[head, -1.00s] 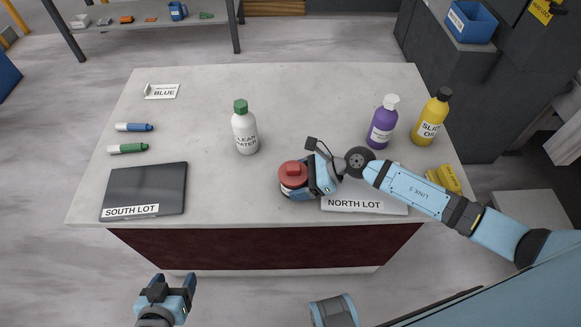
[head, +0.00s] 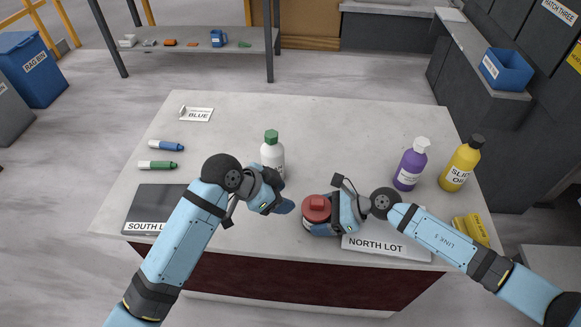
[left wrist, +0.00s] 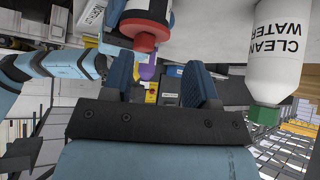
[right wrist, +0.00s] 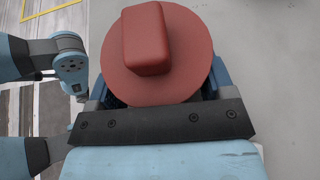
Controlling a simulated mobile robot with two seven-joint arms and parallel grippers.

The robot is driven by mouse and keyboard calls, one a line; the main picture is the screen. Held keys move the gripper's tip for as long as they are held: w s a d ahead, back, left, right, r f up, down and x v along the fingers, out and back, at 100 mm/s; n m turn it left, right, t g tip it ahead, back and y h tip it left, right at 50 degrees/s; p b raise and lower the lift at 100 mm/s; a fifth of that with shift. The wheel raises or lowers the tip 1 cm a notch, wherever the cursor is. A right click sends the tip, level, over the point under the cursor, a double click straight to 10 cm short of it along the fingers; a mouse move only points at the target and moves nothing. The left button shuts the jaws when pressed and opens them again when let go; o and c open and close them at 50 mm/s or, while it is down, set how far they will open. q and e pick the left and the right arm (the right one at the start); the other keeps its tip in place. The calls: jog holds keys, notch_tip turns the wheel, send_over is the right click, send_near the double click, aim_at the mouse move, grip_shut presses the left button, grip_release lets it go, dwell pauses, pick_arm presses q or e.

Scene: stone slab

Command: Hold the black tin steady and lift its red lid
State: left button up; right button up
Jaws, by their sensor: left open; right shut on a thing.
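The black tin (left wrist: 148,11) stands on the stone slab and wears its red lid (head: 316,205). The lid has a raised block-shaped knob and fills the right wrist view (right wrist: 185,75). My right gripper (head: 330,222) is shut on the tin from the right, below the lid. My left gripper (head: 279,202) is open and empty, above the slab just left of the tin. In the left wrist view the tin and lid show upside down beyond its fingers (left wrist: 160,85). Most of the tin's body is hidden in the head view.
The NORTH LOT plate (head: 386,248) lies under my right arm and the SOUTH LOT plate (head: 150,205) at left. Purple (head: 411,165) and yellow (head: 461,165) bottles stand right. The slab's back middle (head: 340,125) is clear.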

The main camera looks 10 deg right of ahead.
aim_at(317, 201)
pick_arm(q)
notch_tip(317, 201, up, 7)
jog(key=w+d+m+g+y, duration=0.1)
jog(key=d+m+g+y, duration=0.15)
jog(key=m, duration=0.25)
jog(key=shift+g, duration=0.25)
jog(key=x, duration=1.2)
jog(key=shift+w+d, duration=0.1)
jog(key=shift+w, duration=0.05)
grip_shut()
jog(key=shift+r, duration=4.05)
